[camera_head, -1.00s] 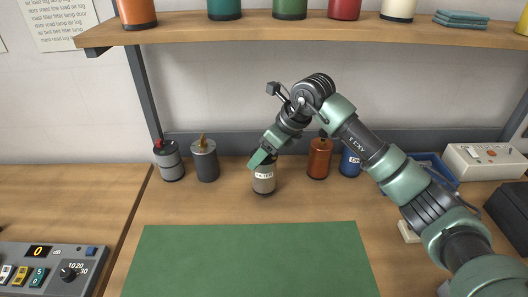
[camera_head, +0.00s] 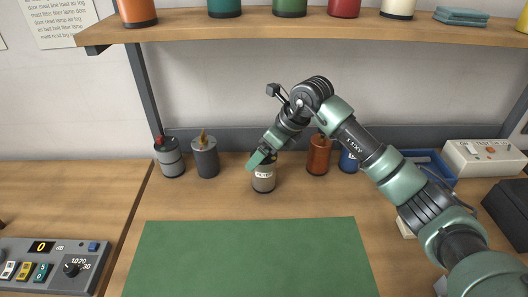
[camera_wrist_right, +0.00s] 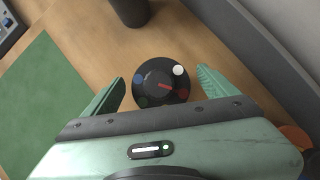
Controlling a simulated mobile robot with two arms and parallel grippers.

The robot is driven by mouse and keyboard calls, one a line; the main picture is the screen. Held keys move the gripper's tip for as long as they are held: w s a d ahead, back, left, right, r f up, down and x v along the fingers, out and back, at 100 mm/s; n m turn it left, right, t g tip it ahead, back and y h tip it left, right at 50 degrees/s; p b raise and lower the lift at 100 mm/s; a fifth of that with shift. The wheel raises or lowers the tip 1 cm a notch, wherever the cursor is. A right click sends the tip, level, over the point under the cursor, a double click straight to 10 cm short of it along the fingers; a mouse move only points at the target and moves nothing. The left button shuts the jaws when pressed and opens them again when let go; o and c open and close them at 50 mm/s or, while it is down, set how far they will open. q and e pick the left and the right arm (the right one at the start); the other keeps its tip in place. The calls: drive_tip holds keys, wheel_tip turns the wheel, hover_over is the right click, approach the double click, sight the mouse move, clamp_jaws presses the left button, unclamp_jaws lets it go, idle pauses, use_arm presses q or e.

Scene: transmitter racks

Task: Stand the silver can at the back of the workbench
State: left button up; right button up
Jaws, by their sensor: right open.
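A grey-brown metallic can (camera_head: 263,182) with a pale label stands upright on the workbench (camera_head: 215,207), behind the green mat. I take it for the silver can, though its tint is not clearly silver. My right gripper (camera_head: 262,160) is at its top, pointing down. In the right wrist view, its dark round top (camera_wrist_right: 162,84) with coloured dots and a red mark lies between the spread fingers of my right gripper (camera_wrist_right: 160,88). Gaps show on both sides, so the gripper is open around it. My left gripper is out of view.
A grey can with a red top (camera_head: 169,158) and a dark grey can (camera_head: 204,160) stand at the back left. A copper can (camera_head: 318,158) and a blue can (camera_head: 349,160) stand to the right. The green mat (camera_head: 250,255) in front is bare. A shelf (camera_head: 300,32) hangs above.

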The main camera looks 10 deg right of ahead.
drive_tip(key=b+v, duration=0.2)
drive_tip(key=v, duration=1)
